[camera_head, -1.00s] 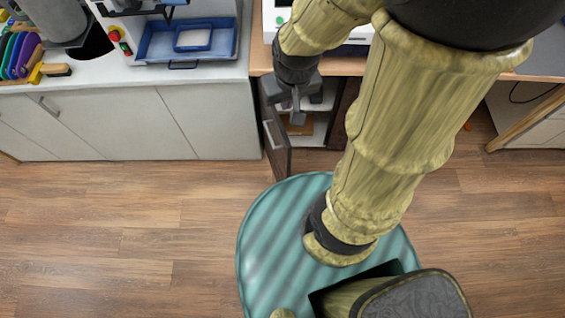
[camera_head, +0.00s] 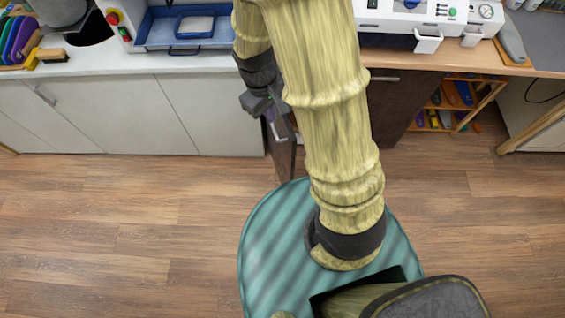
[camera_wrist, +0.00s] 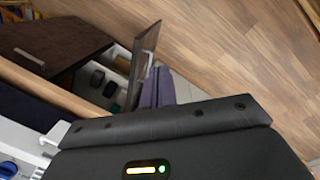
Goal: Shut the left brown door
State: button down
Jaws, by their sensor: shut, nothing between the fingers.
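The left brown door (camera_head: 284,152) stands open, seen nearly edge-on and sticking out from the cabinet front. Its light bar handle (camera_head: 277,130) is on the face turned left. The wrist view shows the same door (camera_wrist: 137,72) and handle (camera_wrist: 151,38), with open shelf space behind it. My gripper (camera_head: 270,112) is shut and empty, by the upper part of the door on its handle side. In the wrist view its fingers (camera_wrist: 157,88) lie close beside the door's outer face; I cannot tell whether they touch. My arm hides most of the cabinet opening in the head view.
The right brown door (camera_head: 398,108) is flush with the cabinet front. White cabinets (camera_head: 120,115) stand to the left, under a counter with a blue tray (camera_head: 190,30). A white machine (camera_head: 415,20) sits on the wooden worktop. The wooden floor (camera_head: 120,220) in front is clear.

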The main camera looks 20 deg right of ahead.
jog(key=w+a+f+n+h+b, duration=0.1)
jog(key=f+n+b, duration=0.3)
jog(key=f, duration=0.6)
jog(key=w+a+f+n+h+b, duration=0.1)
jog(key=a+f+n+h+b, duration=0.2)
jog(key=f, duration=0.7)
jog(key=w+a+f+n+h+b, duration=0.1)
jog(key=a+f+n+h+b, duration=0.2)
jog(key=f, duration=0.7)
jog(key=n+h+b, duration=0.1)
jog(key=n+b, duration=0.1)
jog(key=shift+w+n+t+b, duration=0.3)
jog(key=shift+w+b, duration=0.05)
jog(key=shift+b, duration=0.05)
jog(key=p, duration=0.2)
send_near(290, 159)
jog(key=x, duration=0.3)
jog(key=f+x, duration=0.1)
jog(key=x, duration=0.1)
jog(key=shift+w+a+f, duration=0.1)
jog(key=shift+a+f, duration=0.05)
jog(key=shift+f, duration=0.05)
jog(key=shift+d+f, duration=0.1)
jog(key=shift+d, duration=0.35)
jog(key=shift+d, duration=0.15)
